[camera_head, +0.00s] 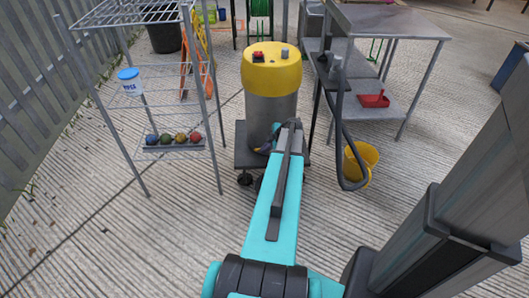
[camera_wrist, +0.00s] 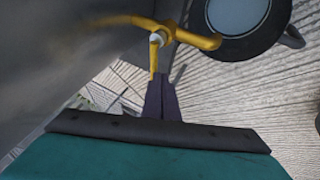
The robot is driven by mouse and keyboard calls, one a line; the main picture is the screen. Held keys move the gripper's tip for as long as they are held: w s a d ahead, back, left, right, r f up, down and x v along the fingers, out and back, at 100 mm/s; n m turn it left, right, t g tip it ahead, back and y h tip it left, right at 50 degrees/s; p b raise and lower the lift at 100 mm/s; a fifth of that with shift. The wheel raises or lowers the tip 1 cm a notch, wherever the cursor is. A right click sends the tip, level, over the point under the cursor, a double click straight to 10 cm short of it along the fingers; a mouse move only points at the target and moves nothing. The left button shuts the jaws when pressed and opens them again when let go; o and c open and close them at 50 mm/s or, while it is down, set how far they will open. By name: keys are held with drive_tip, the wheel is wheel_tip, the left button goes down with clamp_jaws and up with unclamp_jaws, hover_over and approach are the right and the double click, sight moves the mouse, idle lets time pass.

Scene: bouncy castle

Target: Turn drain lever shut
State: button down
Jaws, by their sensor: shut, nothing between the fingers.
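The wet vacuum (camera_head: 272,105) stands upright, with a grey metal drum and a yellow top. In the wrist view, a yellow lever fitting (camera_wrist: 195,39) with a pale round hub sits beside the grey drum wall (camera_wrist: 60,50). One yellow arm reaches left, one right, and a short piece points down. My gripper (camera_wrist: 163,82) has dark fingers shut together, with nothing between them, just below the hub and close beside the downward piece. I cannot tell whether they touch. In the head view, my arm reaches the drum's lower front, and the lever is mostly hidden.
A wire rack (camera_head: 180,152) with coloured balls and a tub stands left. A metal table (camera_head: 390,22) with a red dustpan on its shelf stands right. A dark hose (camera_head: 340,150) hangs by a yellow bucket (camera_head: 366,158). A dark round part (camera_wrist: 240,15) is near the lever.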

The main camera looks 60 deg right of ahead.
drive_tip(key=shift+a, duration=0.15)
drive_tip(key=s+a+r, duration=0.4)
drive_tip(key=s+r, duration=0.3)
drive_tip(key=r, duration=0.2)
drive_tip(key=shift+s+a, duration=0.25)
drive_tip(key=shift+s, duration=0.05)
idle(0.4)
drive_tip(key=shift+f+m+b, duration=0.25)
drive_tip(key=shift+m+b, duration=0.05)
drive_tip(key=shift+b, duration=1.4)
drive_tip(key=shift+s+a+h+b, duration=0.1)
drive_tip(key=shift+h+b, duration=0.2)
drive_tip(key=shift+b, duration=0.6)
drive_tip(key=shift+r, duration=0.3)
drive_tip(key=shift+f, duration=0.1)
